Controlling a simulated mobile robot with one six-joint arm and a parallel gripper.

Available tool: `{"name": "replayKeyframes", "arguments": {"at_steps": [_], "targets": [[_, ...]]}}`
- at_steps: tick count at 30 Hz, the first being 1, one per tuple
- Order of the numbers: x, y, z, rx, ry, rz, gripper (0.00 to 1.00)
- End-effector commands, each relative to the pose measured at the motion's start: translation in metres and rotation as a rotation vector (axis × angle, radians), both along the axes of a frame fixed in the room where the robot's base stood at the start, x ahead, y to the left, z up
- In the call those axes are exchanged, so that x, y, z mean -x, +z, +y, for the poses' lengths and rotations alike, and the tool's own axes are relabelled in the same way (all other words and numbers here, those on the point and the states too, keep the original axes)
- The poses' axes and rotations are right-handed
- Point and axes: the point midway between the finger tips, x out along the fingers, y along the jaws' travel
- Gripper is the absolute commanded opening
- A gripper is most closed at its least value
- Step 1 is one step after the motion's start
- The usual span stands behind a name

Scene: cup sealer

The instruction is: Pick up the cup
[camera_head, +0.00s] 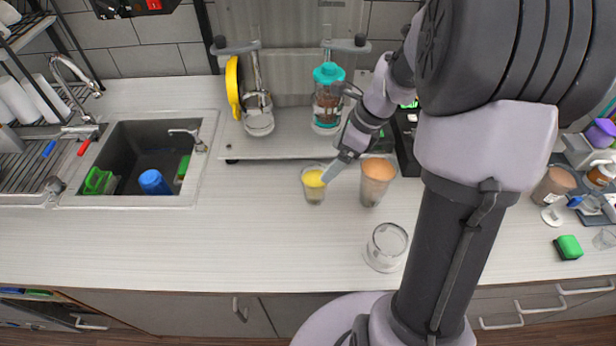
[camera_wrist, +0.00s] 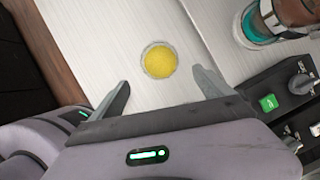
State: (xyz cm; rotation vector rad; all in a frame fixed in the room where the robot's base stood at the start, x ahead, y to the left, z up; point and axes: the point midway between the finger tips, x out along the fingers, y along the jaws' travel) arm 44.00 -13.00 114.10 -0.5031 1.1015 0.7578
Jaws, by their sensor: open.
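A clear cup with yellow contents (camera_head: 314,186) stands upright on the counter below the metal stand. It also shows in the wrist view as a yellow round top (camera_wrist: 159,61), seen from above. My gripper (camera_head: 339,166) is just right of this cup in the head view. In the wrist view, my gripper (camera_wrist: 162,90) has its two fingers spread wide with nothing between them. The yellow cup lies just beyond the fingertips, roughly centred on the gap. I cannot tell how far above the counter the fingertips are.
A taller cup with orange contents (camera_head: 376,183) stands close right of my gripper. An empty clear glass (camera_head: 387,246) stands nearer the counter's front. A teal-topped container (camera_head: 328,97) is on the stand behind. A sink (camera_head: 153,204) is at left. The counter left of the yellow cup is clear.

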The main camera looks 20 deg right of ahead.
Motion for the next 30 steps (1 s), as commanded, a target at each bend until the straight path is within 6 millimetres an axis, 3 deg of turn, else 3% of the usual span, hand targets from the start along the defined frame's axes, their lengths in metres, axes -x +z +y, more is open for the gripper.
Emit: {"name": "replayKeyframes", "arguments": {"at_steps": [1, 3, 11, 17, 23, 30], "targets": [[-0.003, -0.018, 0.005, -0.002, 0.002, 0.003, 0.90], [-0.007, -0.032, 0.010, -0.002, 0.002, 0.002, 0.90], [-0.016, -0.057, 0.019, 0.000, 0.004, 0.000, 0.90], [-0.028, -0.092, 0.032, 0.001, 0.004, 0.001, 0.90], [-0.030, -0.093, 0.033, 0.001, 0.003, -0.001, 0.90], [-0.030, -0.092, 0.033, 0.001, 0.004, -0.001, 0.47]]}}
